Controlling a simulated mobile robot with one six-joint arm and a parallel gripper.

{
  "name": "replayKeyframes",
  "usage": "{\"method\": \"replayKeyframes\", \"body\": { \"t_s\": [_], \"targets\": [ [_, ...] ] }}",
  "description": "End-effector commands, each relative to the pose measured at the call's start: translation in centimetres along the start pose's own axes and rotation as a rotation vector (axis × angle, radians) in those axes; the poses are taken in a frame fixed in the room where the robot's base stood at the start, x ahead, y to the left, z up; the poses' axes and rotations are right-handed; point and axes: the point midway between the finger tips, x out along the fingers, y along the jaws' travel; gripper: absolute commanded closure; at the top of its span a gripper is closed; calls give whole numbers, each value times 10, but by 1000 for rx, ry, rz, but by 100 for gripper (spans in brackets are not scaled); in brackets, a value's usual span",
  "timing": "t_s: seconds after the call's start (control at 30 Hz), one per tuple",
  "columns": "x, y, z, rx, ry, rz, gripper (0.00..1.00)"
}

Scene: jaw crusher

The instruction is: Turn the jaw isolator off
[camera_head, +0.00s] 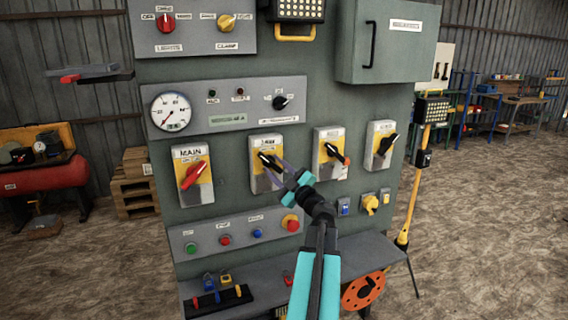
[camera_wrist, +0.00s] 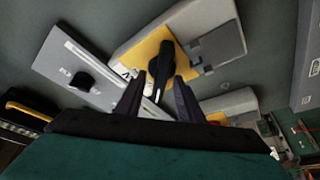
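A row of isolators is on the green panel. The second from the left has a grey case, a yellow plate and a black handle; I take it as the jaw isolator (camera_head: 267,143), though its label is too small to read surely. Its handle lies slanted in the head view. My gripper (camera_head: 267,170) is at this isolator, its fingers reaching toward the handle. In the wrist view my gripper (camera_wrist: 160,95) has its two dark fingers apart, one on each side of the black handle (camera_wrist: 161,66). I cannot tell whether they touch it.
The MAIN isolator (camera_head: 193,177) with a red handle is to the left. Two more black-handled isolators (camera_head: 330,152) (camera_head: 382,146) are to the right. Push buttons and a red emergency stop (camera_head: 291,223) sit below. A shelf with padlocks (camera_head: 218,293) juts out at the bottom.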

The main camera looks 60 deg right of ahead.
Motion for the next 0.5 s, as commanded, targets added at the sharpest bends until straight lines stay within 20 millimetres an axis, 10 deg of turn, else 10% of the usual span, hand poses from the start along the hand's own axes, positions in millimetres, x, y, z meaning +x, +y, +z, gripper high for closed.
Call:
{"method": "replayKeyframes", "body": {
  "t_s": [0.5],
  "targets": [
    [-23,-2,1,1,-1,1,66]
  ]
}}
